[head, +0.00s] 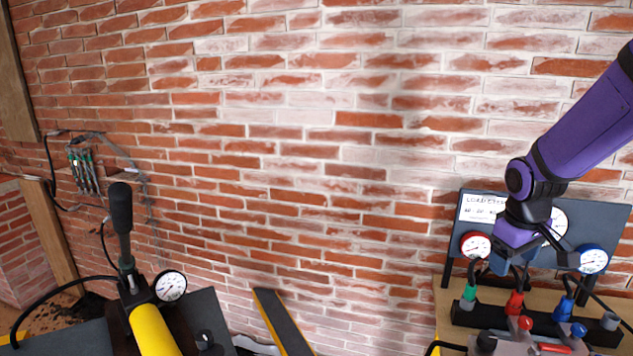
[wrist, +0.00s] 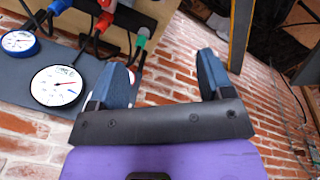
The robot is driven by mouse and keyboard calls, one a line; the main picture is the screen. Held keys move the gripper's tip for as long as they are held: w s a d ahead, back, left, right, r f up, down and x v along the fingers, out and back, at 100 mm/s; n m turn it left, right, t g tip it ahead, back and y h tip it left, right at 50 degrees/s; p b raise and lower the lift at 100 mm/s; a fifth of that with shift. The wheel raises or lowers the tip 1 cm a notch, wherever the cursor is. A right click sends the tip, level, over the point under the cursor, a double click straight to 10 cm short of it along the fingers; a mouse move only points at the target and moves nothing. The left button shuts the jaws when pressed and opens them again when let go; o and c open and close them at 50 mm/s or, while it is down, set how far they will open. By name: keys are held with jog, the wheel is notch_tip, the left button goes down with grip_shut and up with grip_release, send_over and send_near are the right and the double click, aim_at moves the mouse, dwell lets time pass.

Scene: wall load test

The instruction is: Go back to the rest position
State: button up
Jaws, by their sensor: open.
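My gripper (head: 522,262) is at the right, in front of a dark gauge panel (head: 472,222). In the wrist view my gripper (wrist: 163,62) has its two blue fingers wide apart, with nothing between them but brick wall and floor clutter behind. The panel carries a red-rimmed gauge (head: 475,245), a blue-rimmed gauge (head: 593,260) and a dark-rimmed gauge (head: 560,221) partly hidden by my gripper. In the wrist view the dark-rimmed gauge (wrist: 58,88) lies left of the fingers. I cannot tell if the gripper touches the panel.
Green (head: 468,294), red (head: 515,303) and blue (head: 563,308) hose connectors stand below the panel. A yellow pump with a black handle (head: 120,210) and a gauge (head: 170,286) stands at lower left. The brick wall (head: 300,130) is bare in the middle.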

jog(key=s+a+r+m+t, duration=0.1)
jog(key=s+a+r+m, duration=0.1)
jog(key=s+a+r, duration=0.2)
jog(key=s+a+r+m+t+y, duration=0.1)
jog(key=s+a+r, duration=0.3)
jog(key=s+r, duration=0.7)
jog(key=s+t, duration=0.1)
jog(key=s, duration=0.5)
jog(key=shift+s+a+r+m+t+y, duration=0.2)
jog(key=shift+m+t+y, duration=0.1)
jog(key=shift+m, duration=0.1)
jog(key=shift+d, duration=0.15)
